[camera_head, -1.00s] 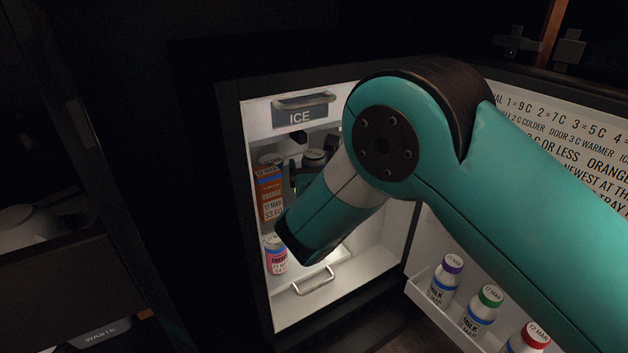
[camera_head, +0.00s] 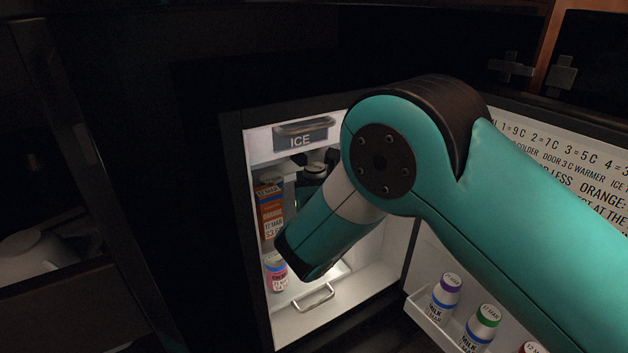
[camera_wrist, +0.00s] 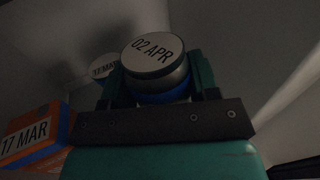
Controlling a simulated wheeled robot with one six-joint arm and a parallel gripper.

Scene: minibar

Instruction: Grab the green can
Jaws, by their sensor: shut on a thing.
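A can (camera_wrist: 157,62) with a pale lid marked 02 APR stands between the two fingers of my gripper (camera_wrist: 158,85) in the wrist view. The fingers are shut on its sides. My gripper is mostly hidden there.
An orange carton (camera_head: 270,215) marked 17 MAR stands left of my gripper, with a pink-labelled can (camera_head: 276,273) below it. Another lid (camera_wrist: 104,66) is behind the held can. The ICE compartment (camera_head: 300,140) is above. Milk bottles (camera_head: 483,323) stand in the open door at right.

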